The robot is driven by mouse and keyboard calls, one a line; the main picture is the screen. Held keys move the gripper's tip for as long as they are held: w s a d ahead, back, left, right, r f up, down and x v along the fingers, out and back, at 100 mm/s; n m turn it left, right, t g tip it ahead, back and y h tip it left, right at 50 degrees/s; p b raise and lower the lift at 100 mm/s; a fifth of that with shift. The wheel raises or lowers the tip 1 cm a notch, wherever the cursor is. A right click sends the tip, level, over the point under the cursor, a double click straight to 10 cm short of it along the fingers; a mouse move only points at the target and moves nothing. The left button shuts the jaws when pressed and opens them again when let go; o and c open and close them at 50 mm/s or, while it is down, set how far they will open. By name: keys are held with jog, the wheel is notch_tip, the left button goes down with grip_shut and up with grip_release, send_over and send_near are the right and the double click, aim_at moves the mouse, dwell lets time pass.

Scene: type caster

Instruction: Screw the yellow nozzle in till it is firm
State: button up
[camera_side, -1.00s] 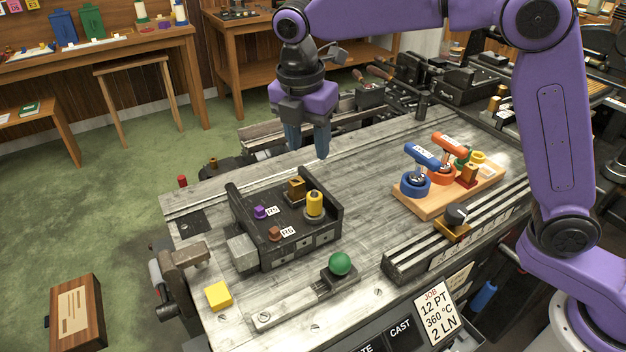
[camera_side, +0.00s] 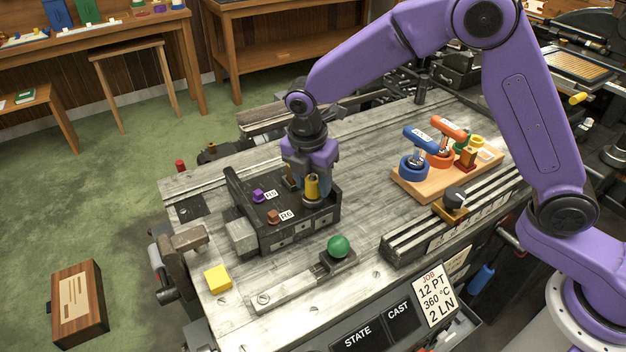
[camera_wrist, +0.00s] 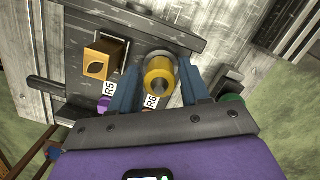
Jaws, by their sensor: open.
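The yellow nozzle (camera_side: 312,188) stands upright at the right end of the dark block (camera_side: 290,232), behind the R6 label. My gripper (camera_side: 308,192) is over that end of the block, pointing down. In the wrist view the nozzle (camera_wrist: 160,76) shows from above, with a round grey tip, just beyond and between the two blue fingers (camera_wrist: 158,88). The fingers are apart and not closed on it. I cannot tell whether they touch it. How deep the nozzle sits in its socket is hidden.
A brass block with a leaf mark (camera_wrist: 103,58) stands close beside the nozzle. A purple knob (camera_side: 257,195) and a brown knob (camera_side: 273,216) sit on the block. A green ball knob (camera_side: 338,246) is in front. A wooden stand (camera_side: 425,197) with blue and orange handled tools is to the right.

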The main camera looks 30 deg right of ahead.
jog(key=shift+f, duration=0.2)
grip_shut()
grip_release()
jog(key=n, duration=0.6)
jog(key=shift+n+t+y, duration=0.4)
jog(key=n, duration=0.5)
jog(key=shift+n+y, duration=0.4)
grip_shut()
